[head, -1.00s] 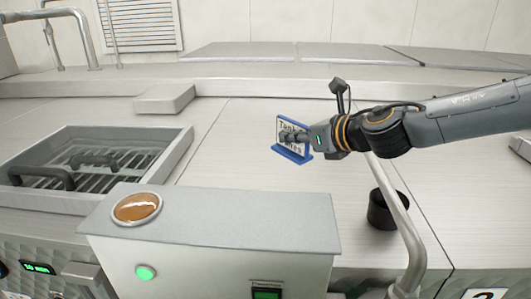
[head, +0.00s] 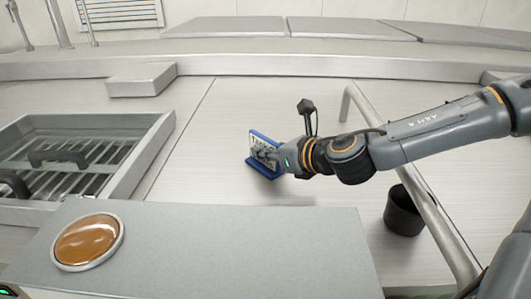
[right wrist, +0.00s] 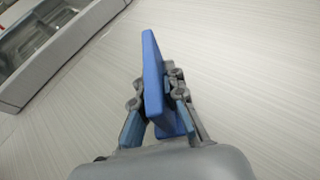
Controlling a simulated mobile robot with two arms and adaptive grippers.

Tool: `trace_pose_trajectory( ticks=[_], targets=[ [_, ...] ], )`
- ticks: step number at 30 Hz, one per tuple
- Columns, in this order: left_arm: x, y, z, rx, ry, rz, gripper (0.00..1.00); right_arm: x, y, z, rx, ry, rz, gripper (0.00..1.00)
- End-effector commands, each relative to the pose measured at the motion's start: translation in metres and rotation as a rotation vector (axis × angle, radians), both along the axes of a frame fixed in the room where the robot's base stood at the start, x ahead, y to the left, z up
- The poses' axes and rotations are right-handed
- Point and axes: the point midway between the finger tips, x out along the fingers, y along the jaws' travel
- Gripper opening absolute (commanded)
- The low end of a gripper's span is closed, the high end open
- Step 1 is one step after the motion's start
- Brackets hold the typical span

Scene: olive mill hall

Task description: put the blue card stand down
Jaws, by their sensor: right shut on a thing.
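The blue card stand (head: 252,143) holds a white card with dark lettering, partly covered by my fingers. It is over the pale ribbed metal worktop (head: 215,120), right of a seam. My right gripper (head: 266,154) is shut on the stand, coming from the right. In the right wrist view the stand (right wrist: 153,70) shows edge-on as a blue slab between the two fingers (right wrist: 155,92). The stand looks roughly upright in the head view. I cannot tell whether its base touches the worktop. My left gripper is not in view.
A sunken basin with a grate (head: 150,150) lies left. A dark cup (head: 403,213) and a bent metal rail (head: 428,205) are right. A low block (head: 141,80) sits behind. Worktop around the stand is clear.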

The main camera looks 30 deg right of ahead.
Motion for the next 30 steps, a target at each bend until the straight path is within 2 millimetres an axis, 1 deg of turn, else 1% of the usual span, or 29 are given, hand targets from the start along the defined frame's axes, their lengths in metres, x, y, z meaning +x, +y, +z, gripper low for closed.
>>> trace_pose_trajectory(
  ticks=[1, 3, 4, 7, 9, 10, 13, 16, 23, 27, 30],
  targets=[
    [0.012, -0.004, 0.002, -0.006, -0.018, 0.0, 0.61, 0.0, 0.0, 0.0, 0.0, 0.003, 0.0, 0.0],
    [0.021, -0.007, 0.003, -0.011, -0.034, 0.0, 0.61, -0.001, 0.0, -0.001, 0.001, 0.003, 0.001, 0.0],
    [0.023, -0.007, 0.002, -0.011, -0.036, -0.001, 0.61, 0.0, 0.0, -0.001, 0.001, 0.003, 0.001, 0.0],
    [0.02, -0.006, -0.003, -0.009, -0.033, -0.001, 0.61, 0.0, 0.0, -0.005, 0.0, 0.003, 0.001, 0.0],
    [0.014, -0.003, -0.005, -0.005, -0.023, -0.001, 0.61, 0.0, 0.0, -0.006, 0.0, 0.002, 0.001, 0.0],
    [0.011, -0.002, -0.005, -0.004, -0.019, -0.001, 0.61, 0.0, 0.0, -0.006, 0.001, 0.003, 0.001, 0.12],
    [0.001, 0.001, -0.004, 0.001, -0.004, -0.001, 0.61, 0.0, 0.0, -0.005, 0.001, 0.003, 0.001, 0.33],
    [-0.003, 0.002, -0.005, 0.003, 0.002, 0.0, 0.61, 0.0, 0.0, -0.005, 0.001, 0.003, 0.001, 0.33],
    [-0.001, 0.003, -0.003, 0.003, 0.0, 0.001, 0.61, 0.0, 0.0, -0.003, 0.001, 0.003, 0.001, 0.33],
    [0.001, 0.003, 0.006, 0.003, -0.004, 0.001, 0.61, 0.0, 0.0, 0.004, 0.001, 0.003, 0.0, 0.33],
    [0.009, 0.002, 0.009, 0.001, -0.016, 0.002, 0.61, 0.001, -0.004, 0.009, 0.001, 0.001, 0.003, 0.33]
  ],
)
